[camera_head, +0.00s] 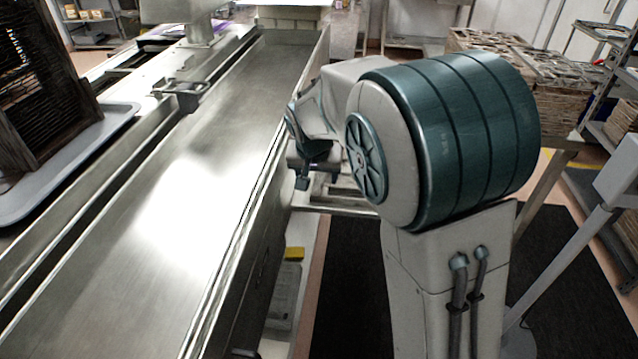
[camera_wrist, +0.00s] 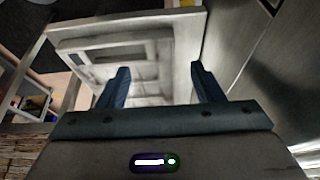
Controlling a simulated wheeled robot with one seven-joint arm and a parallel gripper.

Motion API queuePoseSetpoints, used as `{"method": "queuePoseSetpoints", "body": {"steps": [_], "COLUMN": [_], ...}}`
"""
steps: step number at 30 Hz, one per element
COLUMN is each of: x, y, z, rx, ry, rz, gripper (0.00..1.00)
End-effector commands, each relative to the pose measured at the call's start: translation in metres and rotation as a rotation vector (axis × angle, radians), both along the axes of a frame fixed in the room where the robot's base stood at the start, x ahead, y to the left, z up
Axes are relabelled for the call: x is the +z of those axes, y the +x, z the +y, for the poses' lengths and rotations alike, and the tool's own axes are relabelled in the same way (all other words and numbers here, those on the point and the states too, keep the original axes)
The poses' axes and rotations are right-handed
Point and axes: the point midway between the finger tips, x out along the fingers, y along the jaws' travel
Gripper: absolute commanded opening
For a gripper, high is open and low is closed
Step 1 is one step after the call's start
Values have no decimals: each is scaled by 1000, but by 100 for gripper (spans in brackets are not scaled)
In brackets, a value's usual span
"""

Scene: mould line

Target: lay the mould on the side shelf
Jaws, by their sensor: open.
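My gripper (camera_wrist: 158,75) is open in the wrist view, its two blue fingers apart with nothing visibly held between them. Beyond the fingers is a pale, stepped rectangular piece (camera_wrist: 85,46) with a recessed middle; it looks like the mould, but I cannot be sure. It lies against a larger pale flat panel (camera_wrist: 160,24), which may be the side shelf. The left finger overlaps part of the piece in the picture; contact cannot be told. In the head view my gripper (camera_head: 303,178) shows small beside the metal line, mostly hidden by my arm, and no mould is clearly visible.
A long steel channel (camera_head: 170,190) runs along the left. A grey tray (camera_head: 60,180) with a dark slatted crate (camera_head: 50,90) stands at far left. Stacked crates (camera_head: 545,75) and a metal rack (camera_head: 610,40) are at right. A dark mat (camera_head: 352,290) covers the floor.

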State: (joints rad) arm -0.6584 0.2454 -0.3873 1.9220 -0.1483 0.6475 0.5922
Motion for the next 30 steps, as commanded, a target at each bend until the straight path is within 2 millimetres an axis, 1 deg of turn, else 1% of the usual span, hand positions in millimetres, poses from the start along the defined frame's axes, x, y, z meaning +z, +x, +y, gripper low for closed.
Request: {"method": "queuePoseSetpoints", "body": {"steps": [1, 6, 9, 14, 17, 20, 21, 23, 24, 26, 27, 30], "x": [11, 34, 41, 45, 47, 49, 51, 52, 52, 50, 49, 43], "y": [-4, -13, -17, -20, -29, -55, -69, -95, -113, -140, -157, -197], "z": [2, 3, 3, 2, -11, -35, -47, -64, -75, -88, -95, -108], "rx": [2, 2, 0, -1, 1, 12, 21, 38, 53, 76, 91, 125], "ry": [2, 1, 1, 1, 9, 28, 34, 45, 49, 53, 53, 47], "rz": [-5, -2, -1, 2, 16, 44, 58, 78, 90, 107, 114, 133], "gripper": [60, 60, 60, 60, 60, 60, 60, 60, 60, 60, 60, 60]}}
